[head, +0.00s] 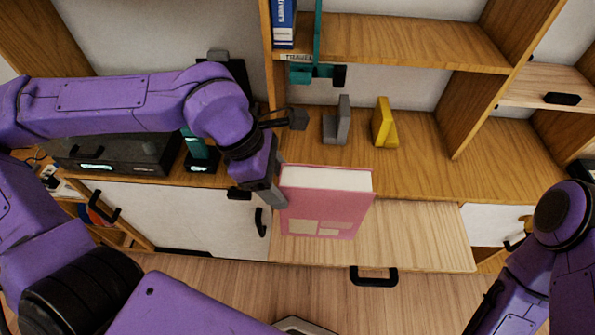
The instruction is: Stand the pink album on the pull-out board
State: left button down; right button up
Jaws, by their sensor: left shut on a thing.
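The pink album (322,212) is a thick book with a pink cover, pale page edges on top and pale patches low on its front. It is upright, in front of the shelf edge and over the left part of the pull-out board (425,238). Whether its lower edge touches the board I cannot tell. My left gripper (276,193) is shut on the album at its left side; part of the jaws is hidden. The board is light wood, extended, with a black handle below its front edge. My right arm shows at the right edge, but its gripper is not in view.
A grey bookend (338,124) and a yellow bookend (383,124) stand on the shelf behind the album. A blue binder (284,22) stands on the upper shelf. A black device (118,154) sits on the left cabinet. The board's right part is bare.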

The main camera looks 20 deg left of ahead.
pick_arm(q)
jog(key=w+f, duration=0.6)
jog(key=f, duration=0.3)
jog(key=shift+d+f+p, duration=0.35)
jog(key=shift+d+p, duration=0.05)
jog(key=shift+c, duration=1.6)
grip_release()
jog(key=shift+s, duration=0.15)
jog(key=v, duration=1.2)
